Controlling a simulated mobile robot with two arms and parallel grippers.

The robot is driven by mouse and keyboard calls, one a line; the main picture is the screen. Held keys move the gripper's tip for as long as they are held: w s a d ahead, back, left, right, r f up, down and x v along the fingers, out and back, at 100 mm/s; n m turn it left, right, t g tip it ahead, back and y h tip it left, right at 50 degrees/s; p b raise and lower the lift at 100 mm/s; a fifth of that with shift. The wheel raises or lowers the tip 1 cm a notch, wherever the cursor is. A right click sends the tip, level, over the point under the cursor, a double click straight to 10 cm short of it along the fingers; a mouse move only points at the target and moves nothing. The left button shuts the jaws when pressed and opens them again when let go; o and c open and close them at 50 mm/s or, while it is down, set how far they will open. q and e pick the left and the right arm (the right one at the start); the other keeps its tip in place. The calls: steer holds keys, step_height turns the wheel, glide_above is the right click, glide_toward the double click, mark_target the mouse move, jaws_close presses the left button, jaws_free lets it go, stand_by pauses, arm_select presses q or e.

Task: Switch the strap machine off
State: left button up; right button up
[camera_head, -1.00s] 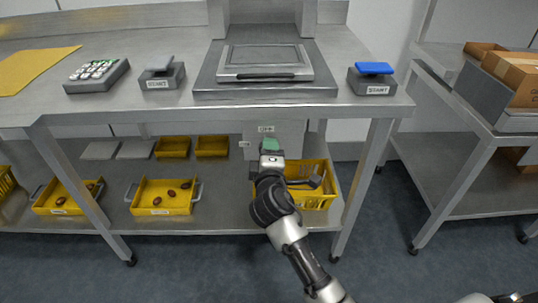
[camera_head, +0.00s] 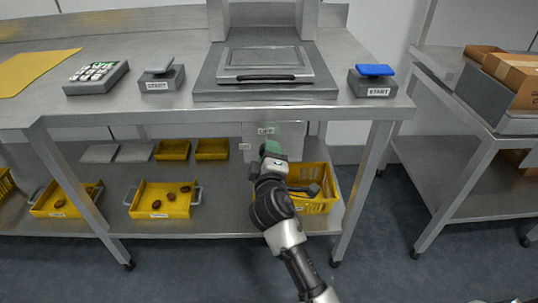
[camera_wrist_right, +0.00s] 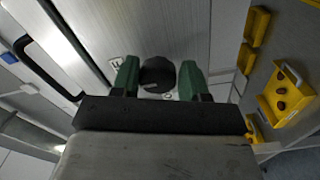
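A pale grey metal cabinet (camera_head: 290,135) hangs under the table, with small labels on its front. In the right wrist view, a round black knob (camera_wrist_right: 158,73) stands out from a grey face with small labels beside it. My right gripper (camera_head: 271,150) is in front of the cabinet. In the right wrist view, its two green fingers (camera_wrist_right: 159,80) are apart, one on each side of the knob; I cannot tell whether they touch it. The fingers and wrist hide the knob in the head view. My left gripper is not in view.
A grey machine (camera_head: 265,90) with a black handle sits on the table above. A blue-topped START switch (camera_head: 375,70) and a grey-topped switch (camera_head: 160,72) flank it. A yellow basket (camera_head: 318,203) and yellow trays (camera_head: 160,210) with dates stand on the lower shelf.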

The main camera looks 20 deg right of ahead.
steer(key=o, duration=0.3)
steer(key=shift+o, duration=0.2)
steer(key=v, duration=1.1)
steer(key=shift+p, duration=0.35)
steer(key=shift+w, duration=0.1)
